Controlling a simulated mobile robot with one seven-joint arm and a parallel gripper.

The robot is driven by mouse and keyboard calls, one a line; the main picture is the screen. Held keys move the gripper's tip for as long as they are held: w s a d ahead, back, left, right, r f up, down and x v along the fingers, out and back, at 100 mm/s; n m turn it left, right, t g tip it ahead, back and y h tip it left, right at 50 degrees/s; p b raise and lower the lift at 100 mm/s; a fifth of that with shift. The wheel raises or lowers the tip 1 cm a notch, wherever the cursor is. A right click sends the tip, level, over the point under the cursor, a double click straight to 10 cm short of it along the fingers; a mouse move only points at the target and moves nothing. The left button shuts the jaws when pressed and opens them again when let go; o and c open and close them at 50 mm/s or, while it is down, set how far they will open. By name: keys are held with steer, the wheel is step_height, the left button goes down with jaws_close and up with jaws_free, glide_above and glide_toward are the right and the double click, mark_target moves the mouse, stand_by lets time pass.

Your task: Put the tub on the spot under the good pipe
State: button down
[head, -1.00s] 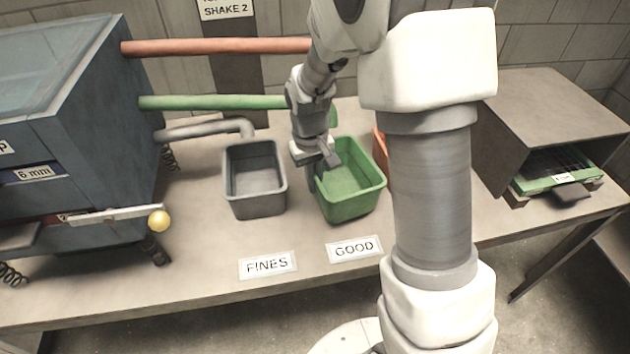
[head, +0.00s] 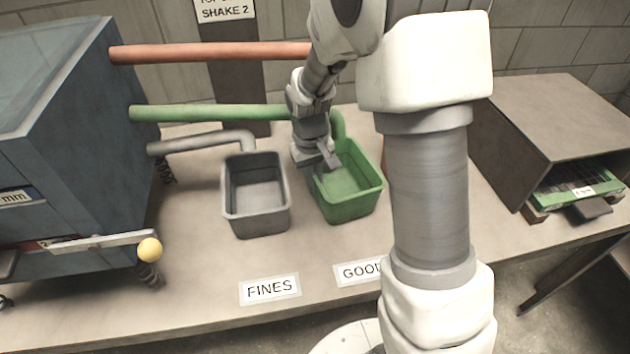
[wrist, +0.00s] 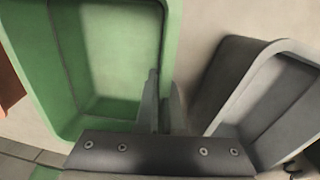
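The green tub (head: 352,207) is upright near the middle of the table, behind the GOOD label (head: 358,271). The green pipe (head: 215,112) runs right from the blue machine, and its end bends down behind my arm at the tub's back edge. My gripper (head: 327,160) is at the tub's left wall, one finger inside and one outside. In the wrist view the fingers (wrist: 162,105) are close together on the wall of the tub (wrist: 120,60), shut on it. I cannot tell whether the tub's base touches the table.
A grey tub (head: 256,228) stands left of the green one, under the grey pipe (head: 205,141), behind the FINES label (head: 270,288). A red pipe (head: 210,52) runs above. The blue machine (head: 60,140) with a yellow-knobbed lever (head: 149,250) is left; a grey hood (head: 555,125) is right.

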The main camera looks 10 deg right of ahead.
steer(key=c, duration=1)
jaws_free()
steer(key=shift+o, duration=0.2)
step_height(320, 180, up, 17)
steer(key=a+p, duration=0.1)
steer(key=p, duration=0.4)
steer(key=s+d+r+m+t+p, duration=0.1)
steer(key=s+r+p, duration=0.4)
steer(key=s+r, duration=0.5)
steer(key=s+d+r+m+t+p, duration=0.1)
steer(key=s+d+r+t+p, duration=0.2)
steer(key=s+r+p, duration=0.3)
steer(key=s+r+t, duration=0.1)
steer(key=s+r, duration=0.3)
steer(key=shift+r+y, duration=0.3)
steer(key=shift+y, duration=0.1)
